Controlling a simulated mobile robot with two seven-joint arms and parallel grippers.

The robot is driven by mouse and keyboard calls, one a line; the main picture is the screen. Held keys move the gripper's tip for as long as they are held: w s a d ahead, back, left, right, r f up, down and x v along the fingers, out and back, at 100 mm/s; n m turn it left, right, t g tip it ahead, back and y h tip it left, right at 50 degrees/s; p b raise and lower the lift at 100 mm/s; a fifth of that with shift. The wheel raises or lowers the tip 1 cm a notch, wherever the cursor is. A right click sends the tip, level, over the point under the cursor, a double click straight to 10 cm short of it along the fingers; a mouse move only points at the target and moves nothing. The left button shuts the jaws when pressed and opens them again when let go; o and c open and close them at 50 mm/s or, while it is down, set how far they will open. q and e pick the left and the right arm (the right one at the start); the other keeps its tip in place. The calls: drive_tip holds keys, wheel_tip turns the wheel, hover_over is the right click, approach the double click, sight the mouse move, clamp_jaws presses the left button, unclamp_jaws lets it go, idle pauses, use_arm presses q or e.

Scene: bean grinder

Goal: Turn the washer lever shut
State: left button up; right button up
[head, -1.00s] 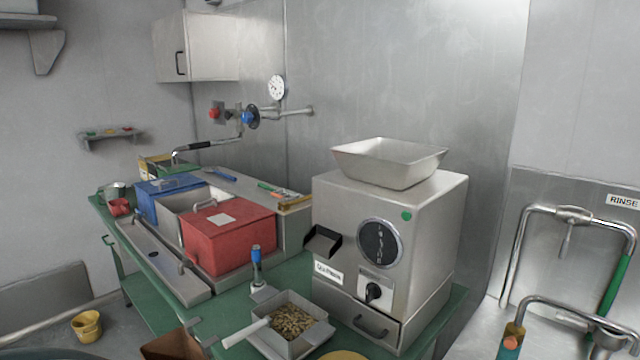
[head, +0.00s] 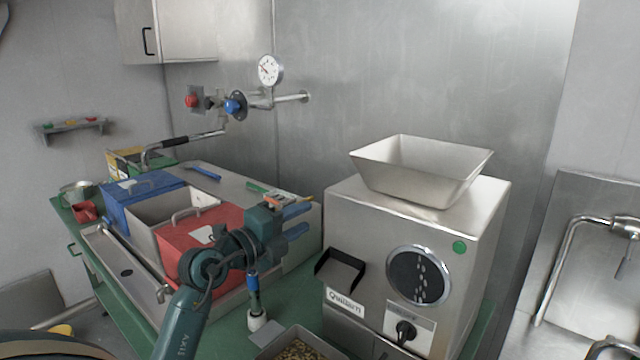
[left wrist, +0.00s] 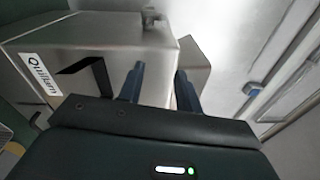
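No part is labelled as the washer lever. A black-gripped metal spout or lever (head: 175,141) runs from the wall pipework over the back left of the counter. A red knob (head: 191,101) and a blue knob (head: 234,105) sit on that pipework. A metal tap (head: 625,228) with a hanging handle is at the right edge. My left gripper (head: 298,222) is open and empty, in front of the red box and left of the grinder. Its two blue fingers stand apart in the left wrist view (left wrist: 160,88). My right gripper is out of view.
The grinder (head: 472,260) with its hopper (head: 420,170) stands right of my left gripper. The red box (head: 165,248) and blue box (head: 150,200) are on the counter. A blue-handled tool (head: 253,300) stands below my gripper. A bean tray (head: 300,345) is in front.

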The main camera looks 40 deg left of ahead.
use_arm(q)
drive_tip(key=shift+y, duration=0.7)
drive_tip(key=w, duration=0.4)
drive_tip(key=w+a+p, duration=0.1)
drive_tip(key=w, duration=0.4)
drive_tip(key=w+p, duration=0.1)
drive_tip(key=w, duration=0.3)
drive_tip(key=shift+w+a+r, duration=0.25)
drive_tip(key=shift+a+r, duration=0.05)
drive_tip(key=shift+r, duration=0.1)
drive_tip(key=shift+c, duration=0.4)
clamp_jaws()
